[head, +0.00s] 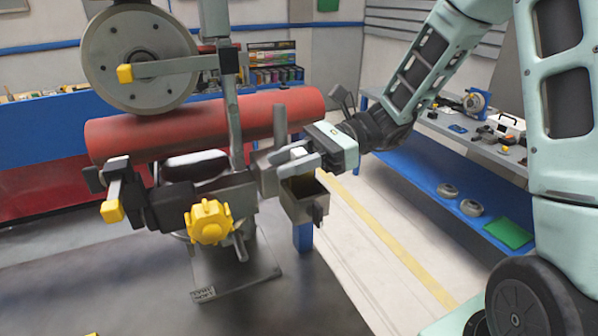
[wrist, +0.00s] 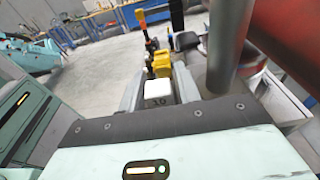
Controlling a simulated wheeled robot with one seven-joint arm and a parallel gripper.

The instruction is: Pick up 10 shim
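A small white block marked 10, the shim (wrist: 158,92), shows in the wrist view between the two fingers of my gripper (wrist: 160,84). The fingers stand apart, one close on each side of it; I cannot tell whether they touch it. In the head view my gripper (head: 290,161) points left, just above a small open-topped grey metal box (head: 306,207) on the machine. A pale patch between the fingers there is too small to identify with certainty. Whether the shim rests on something below is hidden.
A red cylinder (head: 200,125) and a vertical grey post (head: 234,110) stand close to my gripper. A yellow knob (head: 209,222) is on the machine's front. A large grey wheel (head: 138,60) is above left. A blue-edged workbench (head: 450,135) stands at right, with open floor between.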

